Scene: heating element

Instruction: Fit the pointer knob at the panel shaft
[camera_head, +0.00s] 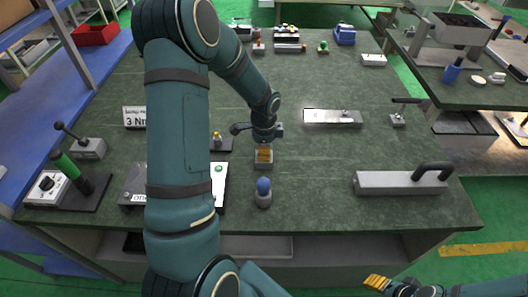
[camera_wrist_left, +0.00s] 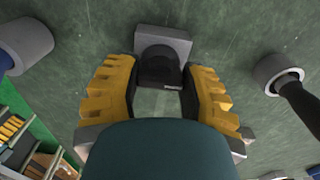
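A dark round part that looks like the pointer knob (camera_wrist_left: 160,67) sits at a light grey block (camera_wrist_left: 172,39) in the left wrist view. My left gripper (camera_wrist_left: 161,84) is open above it, with one yellow finger on each side and gaps showing. In the head view my left gripper (camera_head: 264,153) points down over the small grey block (camera_head: 264,165), and its fingers hide the knob. My right gripper (camera_head: 377,283) shows only in part at the bottom edge of the head view, away from the table. I cannot tell for sure which fixture carries the panel shaft.
A blue-topped grey cylinder (camera_head: 263,196) stands just in front of my left gripper. A grey block with a black handle (camera_head: 400,183) and a flat metal plate (camera_head: 322,117) lie to the right. A white-faced box with a dark knob (camera_head: 46,187) stands far left.

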